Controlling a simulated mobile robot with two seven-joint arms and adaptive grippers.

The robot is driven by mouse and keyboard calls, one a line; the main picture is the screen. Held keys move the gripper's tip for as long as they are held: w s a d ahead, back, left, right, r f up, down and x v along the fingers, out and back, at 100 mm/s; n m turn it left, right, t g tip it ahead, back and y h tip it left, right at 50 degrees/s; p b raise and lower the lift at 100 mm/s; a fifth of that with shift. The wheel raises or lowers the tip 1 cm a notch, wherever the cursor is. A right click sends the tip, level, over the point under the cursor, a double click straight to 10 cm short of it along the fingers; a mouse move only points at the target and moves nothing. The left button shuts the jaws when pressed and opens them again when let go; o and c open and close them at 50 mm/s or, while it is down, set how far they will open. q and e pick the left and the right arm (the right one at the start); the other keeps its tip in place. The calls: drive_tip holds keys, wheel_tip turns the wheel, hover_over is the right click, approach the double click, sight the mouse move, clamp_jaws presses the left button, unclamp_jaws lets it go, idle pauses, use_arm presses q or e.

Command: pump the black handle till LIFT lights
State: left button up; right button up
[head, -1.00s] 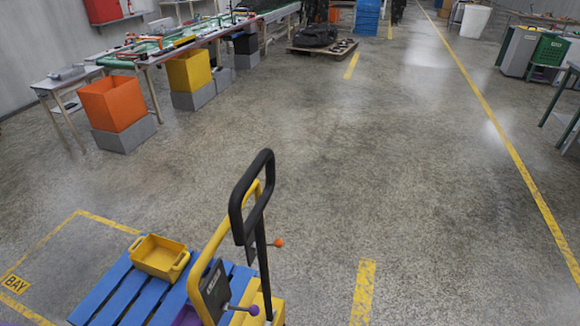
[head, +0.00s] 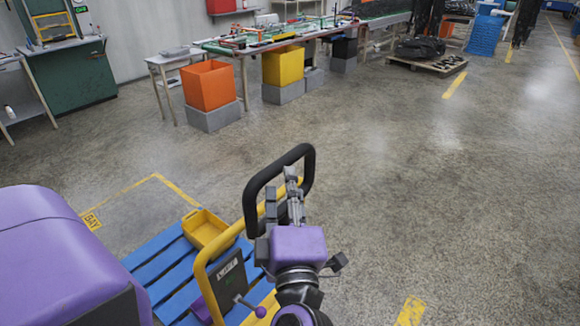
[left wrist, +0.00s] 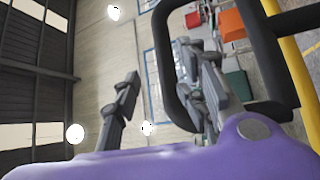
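The black handle (head: 250,202) is a tall rounded loop above the blue pallet, with a yellow tubular frame (head: 203,278) beside it. A dark panel (head: 230,282) on the frame bears a small pale label that seems to read LIFT; I cannot tell whether it is lit. My left gripper (head: 293,176) overlaps the right part of the loop in the head view. In the left wrist view its fingers (left wrist: 160,62) are spread, and one bar of the black handle (left wrist: 166,72) shows between them. Contact is not clear. My right gripper is not in view.
A yellow bin (head: 205,229) sits on the blue pallet (head: 163,262) inside yellow floor lines marked BAY. An orange bin (head: 208,86) and a yellow bin (head: 284,66) stand on grey blocks by a long table. The floor to the right is open.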

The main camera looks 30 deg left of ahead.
sight(283, 163)
use_arm(q)
drive_tip(key=shift+g, duration=0.3)
drive_tip(key=p+x, duration=0.1)
drive_tip(key=x, duration=0.6)
drive_tip(key=shift+f, duration=0.15)
drive_tip(key=shift+w+a, duration=0.3)
drive_tip(key=shift+a, duration=0.05)
drive_tip(key=shift+c, duration=0.2)
clamp_jaws()
